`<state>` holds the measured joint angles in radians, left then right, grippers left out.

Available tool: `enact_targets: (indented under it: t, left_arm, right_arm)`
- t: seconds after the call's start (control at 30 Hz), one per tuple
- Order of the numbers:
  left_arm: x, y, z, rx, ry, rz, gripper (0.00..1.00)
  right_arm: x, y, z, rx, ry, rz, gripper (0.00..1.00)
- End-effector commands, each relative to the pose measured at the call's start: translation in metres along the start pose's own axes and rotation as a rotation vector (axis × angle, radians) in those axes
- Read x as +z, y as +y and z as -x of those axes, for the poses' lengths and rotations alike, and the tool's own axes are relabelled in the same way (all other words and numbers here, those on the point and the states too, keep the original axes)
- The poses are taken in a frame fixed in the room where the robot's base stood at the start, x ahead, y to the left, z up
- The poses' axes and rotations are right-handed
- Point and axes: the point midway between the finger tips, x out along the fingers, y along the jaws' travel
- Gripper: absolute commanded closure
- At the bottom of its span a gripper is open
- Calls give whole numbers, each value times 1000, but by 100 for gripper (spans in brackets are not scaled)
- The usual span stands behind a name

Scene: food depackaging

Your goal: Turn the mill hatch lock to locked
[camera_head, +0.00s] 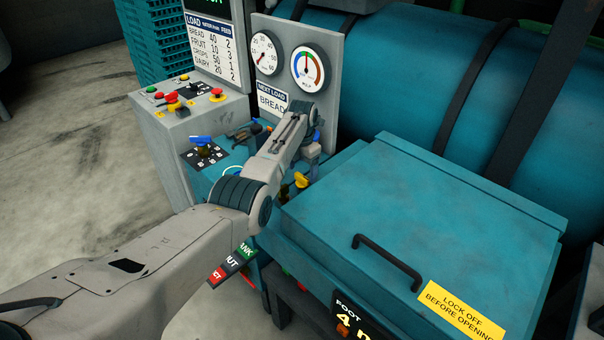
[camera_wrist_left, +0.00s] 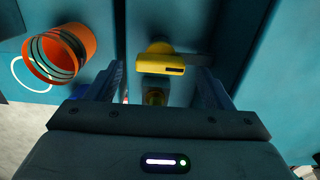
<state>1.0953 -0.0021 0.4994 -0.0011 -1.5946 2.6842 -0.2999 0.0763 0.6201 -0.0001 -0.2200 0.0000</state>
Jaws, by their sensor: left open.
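The yellow lock handle (camera_head: 301,180) sits beside the teal hatch box, partly hidden by my left arm. In the left wrist view the yellow handle (camera_wrist_left: 160,66) lies between the fingers, its bar pointing to the right across the gap. My left gripper (camera_wrist_left: 162,77) is open around the handle, with a gap on each side; contact does not show. In the head view my left arm hides most of its fingers. The hatch lid (camera_head: 430,215) is closed, with a black handle (camera_head: 388,260) and a yellow label (camera_head: 460,311) reading "LOCK OFF BEFORE OPENING". My right gripper is not seen.
An orange ringed cup-like part (camera_wrist_left: 60,55) stands left of the left finger in the wrist view. A gauge panel (camera_head: 296,90) stands behind the arm. A grey button box (camera_head: 178,125) and a blue-handled switch (camera_head: 201,140) are at the left. A teal drum (camera_head: 400,70) fills the back.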

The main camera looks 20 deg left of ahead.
Motion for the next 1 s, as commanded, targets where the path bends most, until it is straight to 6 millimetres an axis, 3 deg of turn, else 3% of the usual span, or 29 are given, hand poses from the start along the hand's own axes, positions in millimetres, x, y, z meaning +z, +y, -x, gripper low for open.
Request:
enact_targets:
  t: [0.2, 0.43, 1.0]
  left_arm:
    - [1, 0, 45, 3, -5, 0, 25]
    - [1, 0, 78, 1, -2, 0, 25]
    - [0, 0, 85, 0, 0, 0, 25]
  right_arm:
    - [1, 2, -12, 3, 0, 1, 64]
    - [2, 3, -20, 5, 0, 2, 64]
    - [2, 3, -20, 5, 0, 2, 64]
